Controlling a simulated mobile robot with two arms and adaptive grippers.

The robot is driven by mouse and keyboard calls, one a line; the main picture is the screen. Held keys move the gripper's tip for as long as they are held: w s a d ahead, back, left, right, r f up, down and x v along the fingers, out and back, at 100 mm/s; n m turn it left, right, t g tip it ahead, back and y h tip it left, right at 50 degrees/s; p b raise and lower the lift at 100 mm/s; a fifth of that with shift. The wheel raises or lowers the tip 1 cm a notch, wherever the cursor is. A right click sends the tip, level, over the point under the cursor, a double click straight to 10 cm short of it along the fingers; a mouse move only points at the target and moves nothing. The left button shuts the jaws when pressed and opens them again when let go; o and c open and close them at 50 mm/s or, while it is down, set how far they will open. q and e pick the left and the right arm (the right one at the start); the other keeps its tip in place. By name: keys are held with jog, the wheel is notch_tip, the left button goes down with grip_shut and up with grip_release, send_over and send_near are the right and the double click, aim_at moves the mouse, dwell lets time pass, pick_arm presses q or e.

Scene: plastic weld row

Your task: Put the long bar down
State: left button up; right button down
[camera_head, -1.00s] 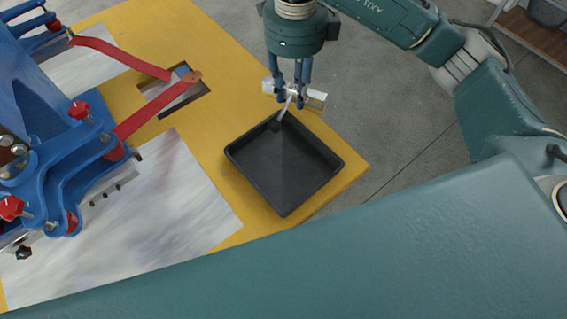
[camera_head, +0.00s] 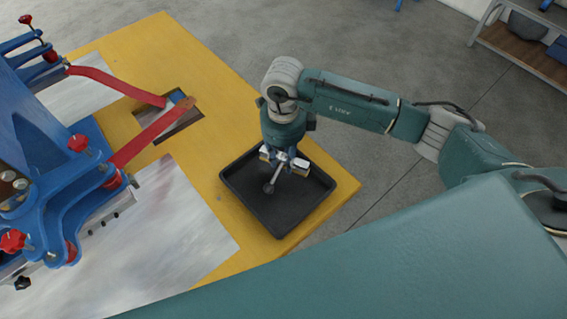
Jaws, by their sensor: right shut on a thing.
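My right gripper (camera_head: 286,163) points down over the black tray (camera_head: 325,185) and is shut on the bar. The bar (camera_head: 301,166) shows as a short silver block at either side of the fingers; its middle is hidden by them. A thin grey rod with a dark round end (camera_head: 268,188) slants down from the fingers over the tray floor. I cannot tell whether the bar or the rod end touches the tray. My left gripper is out of view.
The tray lies on a yellow table (camera_head: 215,95) near its corner. A blue fixture (camera_head: 85,165) with red clamp arms (camera_head: 150,135) stands at the left beside a grey metal sheet (camera_head: 185,225). A shelf (camera_head: 520,45) is at the upper right.

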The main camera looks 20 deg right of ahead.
aim_at(283, 161)
notch_tip(283, 161, down, 3)
jog(key=shift+f, duration=0.15)
jog(key=shift+f, duration=0.2)
jog(key=c, duration=1.4)
grip_release()
jog(key=shift+o, duration=0.2)
jog(key=shift+r, duration=0.1)
